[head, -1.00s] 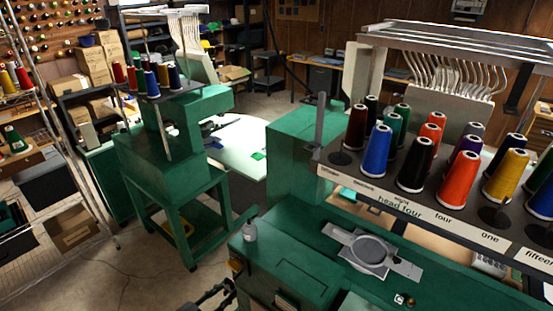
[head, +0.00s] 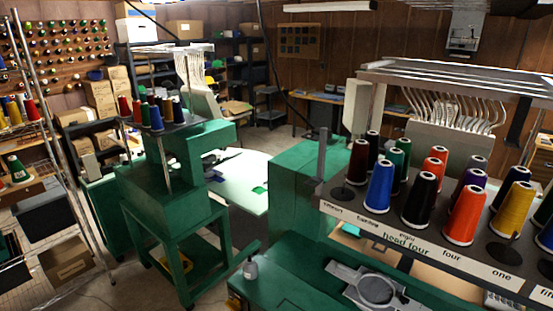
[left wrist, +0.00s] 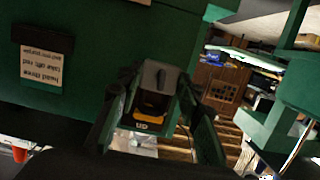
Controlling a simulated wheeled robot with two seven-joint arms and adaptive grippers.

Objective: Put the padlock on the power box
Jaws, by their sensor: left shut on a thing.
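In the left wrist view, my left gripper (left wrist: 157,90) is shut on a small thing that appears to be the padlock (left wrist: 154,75). Its visible part is grey, with dark and orange-yellow areas just below that I cannot clearly separate from the background. Its shackle is not clearly made out. In the head view, a grey box on the wood-panelled wall at the upper right looks like the power box (head: 466,36). It is far from me, beyond the thread rack. My left gripper is outside the head view, and my right gripper is in no view.
A green machine (head: 300,185) with a rack of thread cones (head: 420,197) fills the right foreground. A second green machine (head: 170,180) stands left of it. A wire shelf (head: 60,150) edges the left side. Some floor (head: 125,280) is clear between the shelf and the machines.

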